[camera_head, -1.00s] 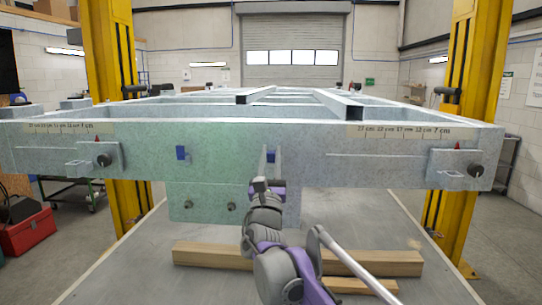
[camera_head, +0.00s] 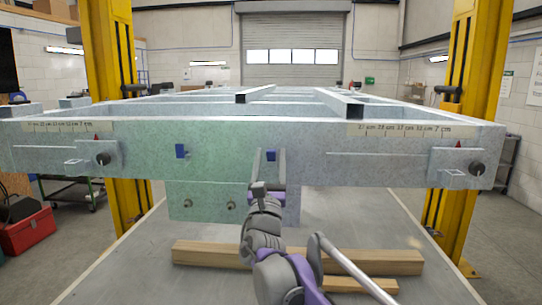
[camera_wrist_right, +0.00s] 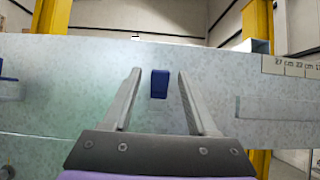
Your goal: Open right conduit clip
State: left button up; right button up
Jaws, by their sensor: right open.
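The right conduit clip (camera_head: 271,155) is a small blue block on the front face of the pale grey trailer frame beam (camera_head: 350,145). In the right wrist view the same clip (camera_wrist_right: 159,84) shows between the two fingers, with space on both sides. My right gripper (camera_head: 269,153) is open, one finger to the left and one to the right of the clip; I cannot tell how deep the fingers reach. In the wrist view the gripper (camera_wrist_right: 159,72) holds nothing. The left conduit clip (camera_head: 180,151), also blue, sits further left on the beam. My left gripper is not in view.
A plate with bolts (camera_head: 210,203) hangs below the beam. Wooden beams (camera_head: 210,254) lie on the grey surface underneath. Yellow posts (camera_head: 465,80) stand at both sides. Black knobs (camera_head: 477,168) stick out near the beam's ends. A red toolbox (camera_head: 28,232) is at the left.

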pick_arm(q)
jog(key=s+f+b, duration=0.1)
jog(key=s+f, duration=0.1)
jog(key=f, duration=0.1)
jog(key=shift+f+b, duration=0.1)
jog(key=shift+b, duration=0.3)
pick_arm(e)
jog(key=v, duration=0.9)
jog(key=shift+s, duration=0.15)
